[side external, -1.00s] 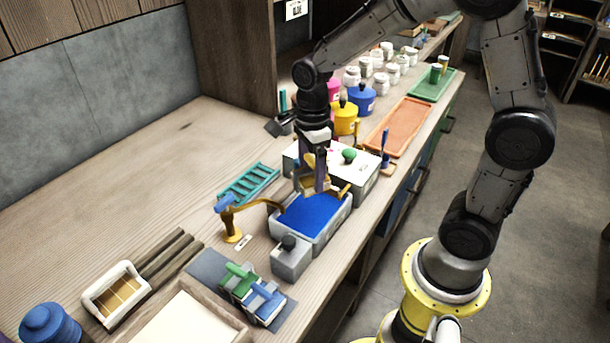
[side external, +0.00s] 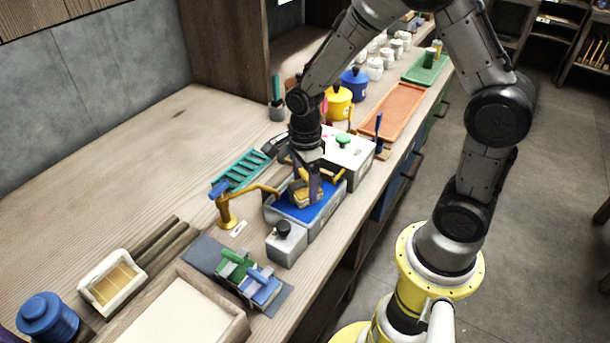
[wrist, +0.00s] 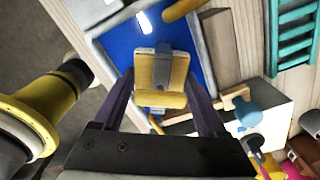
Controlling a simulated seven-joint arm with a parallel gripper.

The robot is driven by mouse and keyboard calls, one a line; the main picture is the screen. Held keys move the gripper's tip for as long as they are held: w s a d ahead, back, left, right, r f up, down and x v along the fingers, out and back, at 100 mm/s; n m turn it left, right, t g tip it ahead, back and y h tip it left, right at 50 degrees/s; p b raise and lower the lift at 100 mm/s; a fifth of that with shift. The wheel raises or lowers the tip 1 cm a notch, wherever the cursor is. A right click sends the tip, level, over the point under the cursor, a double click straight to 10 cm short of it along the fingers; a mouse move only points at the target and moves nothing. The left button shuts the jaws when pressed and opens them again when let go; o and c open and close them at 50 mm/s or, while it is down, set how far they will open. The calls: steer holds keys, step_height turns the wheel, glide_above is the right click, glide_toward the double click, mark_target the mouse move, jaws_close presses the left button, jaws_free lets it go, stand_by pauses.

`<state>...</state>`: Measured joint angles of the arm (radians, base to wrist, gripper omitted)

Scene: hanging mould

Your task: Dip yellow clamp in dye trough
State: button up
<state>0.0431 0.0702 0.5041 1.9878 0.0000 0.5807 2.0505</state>
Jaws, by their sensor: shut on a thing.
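The yellow clamp (side external: 304,196) is held between the fingers of my gripper (side external: 307,186). In the wrist view, the clamp (wrist: 158,72) shows as a yellow block with a grey strip, between the two dark fingers of my gripper (wrist: 160,88). The dye trough (side external: 326,219) is a grey box filled with blue dye (side external: 296,211). The clamp is over the blue surface, inside the outline of the trough. It also shows above the blue in the wrist view (wrist: 112,48). I cannot tell whether its lower edge touches the dye.
A yellow tap-like arm (side external: 228,208) stands left of the trough, and a grey block with a black knob (side external: 287,247) stands in front. A white box with a green knob (side external: 350,158) is behind. A teal rack (side external: 238,172) lies behind left.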

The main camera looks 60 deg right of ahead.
mark_target(305, 173)
steer(key=shift+f, duration=1.95)
steer(key=shift+r, duration=0.1)
stand_by(2.2)
steer(key=shift+r, duration=3.4)
